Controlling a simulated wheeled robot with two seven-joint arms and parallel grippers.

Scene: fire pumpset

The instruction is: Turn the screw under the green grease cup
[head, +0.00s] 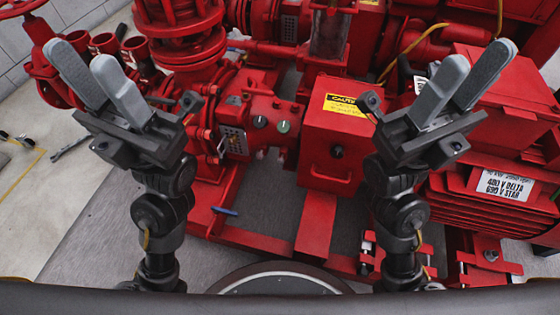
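A small green grease cup (283,127) sits on the red pump bearing housing (262,118) near the middle of the head view. A pale round cap (260,122) is just left of it. The screw under the green cup is too small to make out clearly. My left gripper (82,54) is raised at the upper left, its two grey fingers apart and empty. My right gripper (480,57) is raised at the upper right, also with fingers apart and empty. Both are well away from the cup, one on each side.
A red guard box (332,150) with a yellow caution label stands right of the cup. A red motor (490,190) is at the right. Red pipes and valves (180,35) rise behind. A blue lever (224,211) lies low in front. Open floor (50,190) is at left.

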